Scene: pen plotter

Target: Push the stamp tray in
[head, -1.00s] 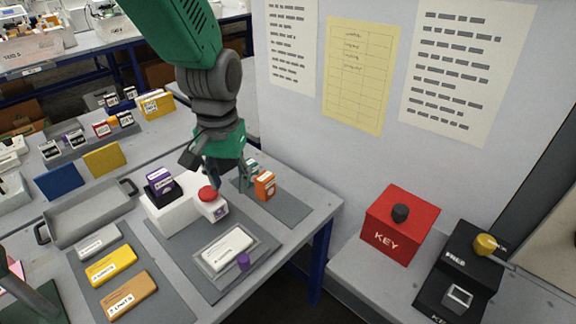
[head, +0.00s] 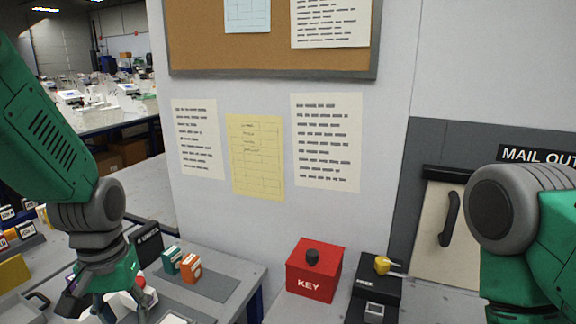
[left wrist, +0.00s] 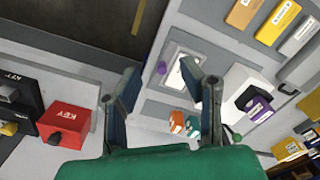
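The stamp tray (left wrist: 174,83), a grey frame with a white card and a purple knob (left wrist: 161,68), lies on a grey mat in the left wrist view. In the head view only the card's edge (head: 174,319) shows at the bottom. The white stamp machine (left wrist: 238,78) stands beside the tray; its red button (head: 139,281) shows in the head view. My left gripper (left wrist: 166,94) is open and empty, with its fingers apart above the bench; it is also low left in the head view (head: 106,305). My right arm enters at the right, but its gripper is out of frame.
Orange and green boxes (head: 190,267) stand on a mat right of the machine. A red KEY box (head: 315,270) and a black key unit (head: 374,288) stand further right. A wall with papers rises behind. Coloured blocks (left wrist: 278,22) lie beyond the tray.

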